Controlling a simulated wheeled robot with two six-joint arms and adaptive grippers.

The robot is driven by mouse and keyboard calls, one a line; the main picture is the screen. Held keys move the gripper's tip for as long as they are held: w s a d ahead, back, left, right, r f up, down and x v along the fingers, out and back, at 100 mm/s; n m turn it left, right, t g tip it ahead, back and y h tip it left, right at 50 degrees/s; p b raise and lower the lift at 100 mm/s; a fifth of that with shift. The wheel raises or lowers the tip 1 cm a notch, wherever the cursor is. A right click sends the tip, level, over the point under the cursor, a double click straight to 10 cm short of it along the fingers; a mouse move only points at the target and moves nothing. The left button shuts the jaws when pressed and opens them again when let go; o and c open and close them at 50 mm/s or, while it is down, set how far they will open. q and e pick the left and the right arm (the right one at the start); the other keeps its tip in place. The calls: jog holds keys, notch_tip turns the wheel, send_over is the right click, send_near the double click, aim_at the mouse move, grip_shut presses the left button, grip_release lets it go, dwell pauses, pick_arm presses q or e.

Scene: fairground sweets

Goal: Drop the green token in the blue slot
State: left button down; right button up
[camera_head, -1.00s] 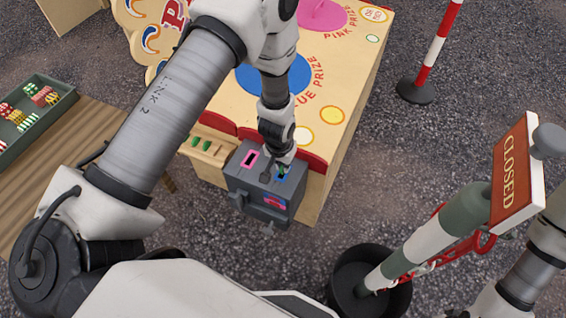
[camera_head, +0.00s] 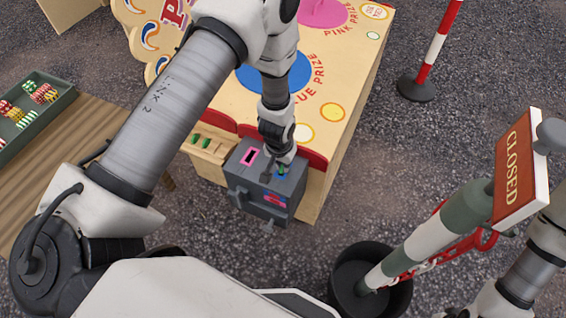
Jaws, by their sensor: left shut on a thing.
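The grey coin box (camera_head: 240,187) is fixed to the front of the cream game counter. Its top has a pink-rimmed slot (camera_head: 250,156) on the left and a blue slot (camera_head: 281,177) on the right, largely covered by my gripper. My left gripper (camera_head: 274,174) points down over the right part of the box top. It is shut on the green token (camera_head: 282,168), a small green patch beside the fingers, at the blue slot. I cannot tell whether the token's edge is inside the slot. My right gripper is out of view; only part of that arm shows.
Several green tokens (camera_head: 206,143) lie on a wooden ledge left of the box. A tray of coloured tokens (camera_head: 38,108) sits on the table at far left. A post with a CLOSED sign (camera_head: 519,168) and a black bucket-like base (camera_head: 345,290) stand at right.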

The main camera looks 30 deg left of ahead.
pick_arm(q)
jog(key=c, duration=1.2)
grip_release()
jog(key=r, duration=0.5)
jog(key=s+r, duration=0.1)
jog(key=r, duration=0.1)
jog(key=shift+s+r, duration=0.1)
jog(key=shift+r, duration=0.15)
